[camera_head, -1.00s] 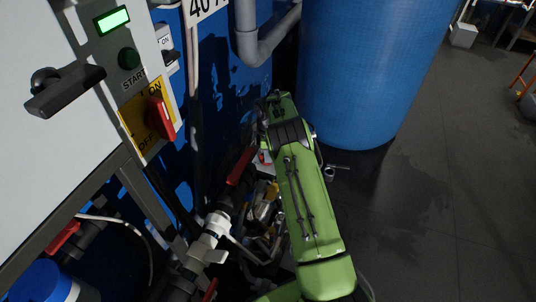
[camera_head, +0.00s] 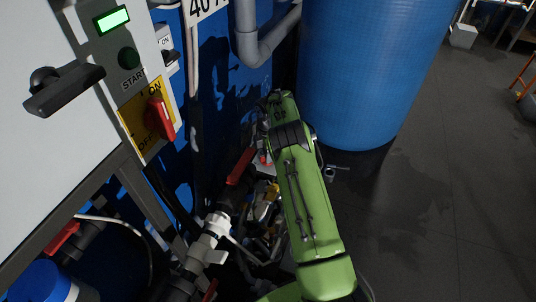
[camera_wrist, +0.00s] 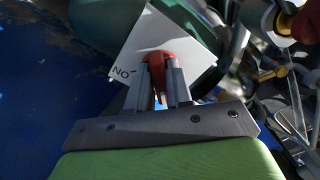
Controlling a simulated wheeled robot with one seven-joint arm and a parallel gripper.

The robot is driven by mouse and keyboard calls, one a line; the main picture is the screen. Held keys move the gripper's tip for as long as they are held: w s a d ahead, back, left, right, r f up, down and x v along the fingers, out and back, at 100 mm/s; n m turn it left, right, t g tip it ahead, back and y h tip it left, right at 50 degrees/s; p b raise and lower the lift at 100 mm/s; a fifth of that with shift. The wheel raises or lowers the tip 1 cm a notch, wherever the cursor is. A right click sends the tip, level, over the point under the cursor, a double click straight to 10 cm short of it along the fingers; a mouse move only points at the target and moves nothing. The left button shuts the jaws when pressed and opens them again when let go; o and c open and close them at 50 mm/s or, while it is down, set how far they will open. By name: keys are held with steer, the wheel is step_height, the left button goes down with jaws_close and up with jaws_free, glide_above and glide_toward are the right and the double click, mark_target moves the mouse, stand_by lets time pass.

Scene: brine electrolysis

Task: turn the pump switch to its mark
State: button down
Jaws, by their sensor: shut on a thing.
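The pump switch (camera_wrist: 158,60) appears in the wrist view as a red knob on a tilted white plate (camera_wrist: 190,35). The plate carries dark letters reading ON, seen upside down, with a small dark stroke beside them, near its left corner. My gripper (camera_wrist: 165,78) has its two grey fingers on either side of the red knob and is shut on it. The fingers hide part of the knob, so its exact pointing direction is hard to tell. In the head view my green arm hides the gripper, and only a little red and white shows at its left edge.
Pipes with a red-handled valve (camera_head: 240,166) lie left of my arm. A blue tank (camera_head: 365,70) stands behind.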

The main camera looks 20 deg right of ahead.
steer(key=c, duration=1.1)
jaws_free()
steer(key=shift+r, duration=0.15)
step_height(320, 180, up, 16)
steer(key=p, duration=0.5)
steer(key=shift+f, duration=0.25)
